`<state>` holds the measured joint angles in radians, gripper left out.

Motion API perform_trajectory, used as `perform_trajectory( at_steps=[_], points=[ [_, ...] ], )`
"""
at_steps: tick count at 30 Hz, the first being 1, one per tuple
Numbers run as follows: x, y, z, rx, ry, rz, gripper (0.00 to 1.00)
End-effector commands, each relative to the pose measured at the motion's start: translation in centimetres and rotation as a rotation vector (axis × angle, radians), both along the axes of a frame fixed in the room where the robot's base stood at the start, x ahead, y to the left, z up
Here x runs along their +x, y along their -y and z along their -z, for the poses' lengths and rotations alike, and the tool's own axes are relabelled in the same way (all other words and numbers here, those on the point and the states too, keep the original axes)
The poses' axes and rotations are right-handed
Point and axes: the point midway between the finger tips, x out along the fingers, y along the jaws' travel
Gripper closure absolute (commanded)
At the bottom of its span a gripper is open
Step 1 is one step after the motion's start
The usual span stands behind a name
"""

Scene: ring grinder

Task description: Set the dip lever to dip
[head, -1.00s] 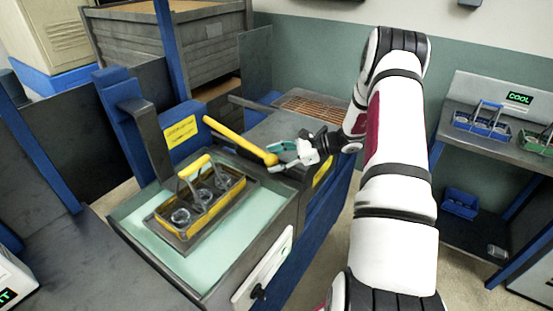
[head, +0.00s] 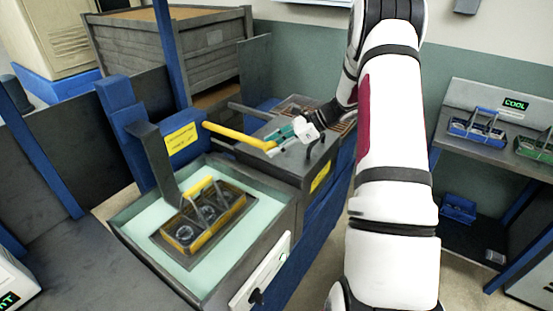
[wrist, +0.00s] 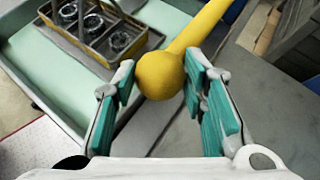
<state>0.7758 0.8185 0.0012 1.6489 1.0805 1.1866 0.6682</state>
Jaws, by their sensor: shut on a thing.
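The dip lever is a yellow bar (head: 235,138) beside a blue post with a yellow label. It slopes slightly down to the right, to a round knob (wrist: 160,75). My gripper (head: 280,144) is at the knob end, its teal-padded fingers on either side of the knob.
A dark grey bench top (head: 240,160) lies under my gripper, with a grated tray (head: 300,105) behind. A wooden crate (head: 175,55) stands at the back. A shelf at the right holds a blue basket (head: 480,127) and a green one (head: 535,145).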

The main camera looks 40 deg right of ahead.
Motion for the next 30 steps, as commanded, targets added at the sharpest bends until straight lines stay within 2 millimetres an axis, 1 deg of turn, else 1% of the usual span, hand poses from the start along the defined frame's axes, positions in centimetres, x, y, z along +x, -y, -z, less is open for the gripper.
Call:
perform_trajectory(
  at_steps=[1,6,9,15,21,24,30],
  points=[
    [0.3,-0.1,-2.1,-0.024,-0.029,-0.007,1.00],
    [1.4,-0.5,-7.0,-0.078,-0.175,-0.009,1.00],
    [2.2,-0.7,-9.6,-0.097,-0.240,-0.006,1.00],
    [4.3,-1.5,-14.1,-0.092,-0.235,-0.002,1.00],
    [6.2,-2.2,-17.2,-0.089,-0.235,-0.003,1.00],
    [6.9,-2.5,-18.2,-0.088,-0.235,-0.002,1.00],
    [7.7,-2.8,-19.1,-0.085,-0.235,0.000,1.00]
  ],
)
